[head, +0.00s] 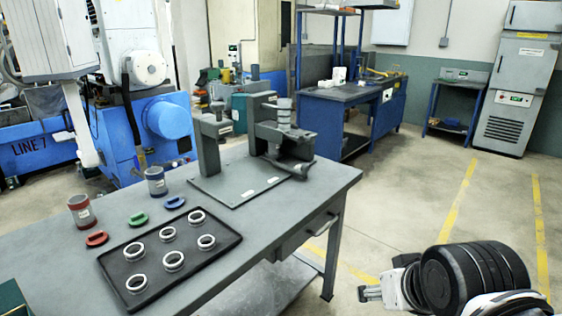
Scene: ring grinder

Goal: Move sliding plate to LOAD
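A grey metal fixture (285,138) stands at the far end of the workbench, on a flat dark base plate (238,187). It has upright blocks, a cylinder on top and a round-ended lever at its front right. I cannot tell which part of it is the sliding plate, and no LOAD mark is legible. My gripper (370,293) is at the bottom right, off the bench's right side and well away from the fixture. It is small and seen edge-on, so its opening is unclear. Nothing shows held in it.
On the workbench (225,245), a black tray (190,272) holds several white rings. Red (81,211) and blue (156,182) cups stand beside it, with red, green and blue oval pieces. A drawer handle (322,226) sticks out at the bench's right side.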

